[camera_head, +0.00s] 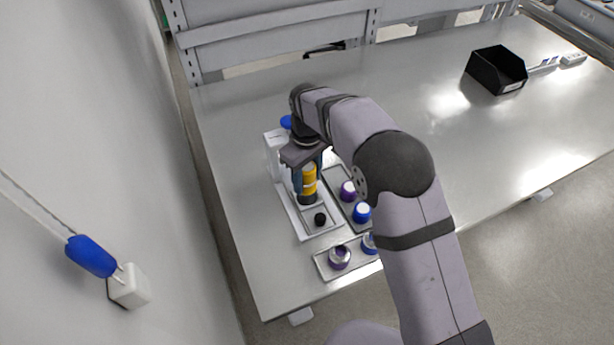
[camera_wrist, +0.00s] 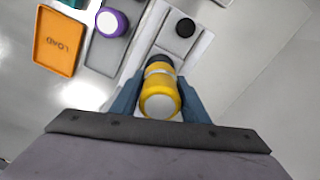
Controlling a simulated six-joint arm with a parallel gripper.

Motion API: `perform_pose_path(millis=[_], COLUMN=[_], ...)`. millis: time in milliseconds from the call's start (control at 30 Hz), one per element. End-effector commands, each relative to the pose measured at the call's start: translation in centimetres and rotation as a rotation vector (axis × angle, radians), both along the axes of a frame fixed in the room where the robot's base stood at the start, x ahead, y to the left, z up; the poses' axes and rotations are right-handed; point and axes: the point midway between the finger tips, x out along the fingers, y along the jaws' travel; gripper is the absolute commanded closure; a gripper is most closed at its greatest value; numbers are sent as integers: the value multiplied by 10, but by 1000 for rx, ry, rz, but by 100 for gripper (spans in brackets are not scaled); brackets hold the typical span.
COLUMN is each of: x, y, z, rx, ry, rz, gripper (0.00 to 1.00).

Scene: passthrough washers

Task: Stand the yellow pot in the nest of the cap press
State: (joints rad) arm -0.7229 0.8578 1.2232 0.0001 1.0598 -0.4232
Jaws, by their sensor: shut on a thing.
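The yellow pot (camera_head: 309,181) is held upright between the blue-grey fingers of my gripper (camera_head: 305,178). In the wrist view, my gripper (camera_wrist: 160,92) is shut on the yellow pot (camera_wrist: 160,100), which has a pale top and a pale band. The white cap press (camera_head: 274,143) with a blue knob (camera_head: 286,122) stands behind my gripper and is partly hidden by it. A dark round part, seemingly the nest (camera_head: 307,199), shows just below the pot; it also shows in the wrist view (camera_wrist: 158,61). I cannot tell whether the pot touches it.
A black cap (camera_head: 320,219) lies on the front of the white base (camera_head: 304,232). A grey tray holds a purple pot (camera_head: 348,191) and a blue pot (camera_head: 361,212). Another tray (camera_head: 324,265) is in front. An orange tray (camera_wrist: 60,40) shows in the wrist view. The right table is mostly clear.

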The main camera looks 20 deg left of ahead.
Motion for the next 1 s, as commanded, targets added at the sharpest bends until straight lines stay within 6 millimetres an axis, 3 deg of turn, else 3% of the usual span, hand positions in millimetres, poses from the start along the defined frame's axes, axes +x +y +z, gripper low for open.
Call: perform_pose_path(millis=[433, 1000], x=[0, 0], y=[0, 0], z=[-1, -18], rx=[1, 0], ry=[0, 0], rz=[0, 0], gripper=[87, 87])
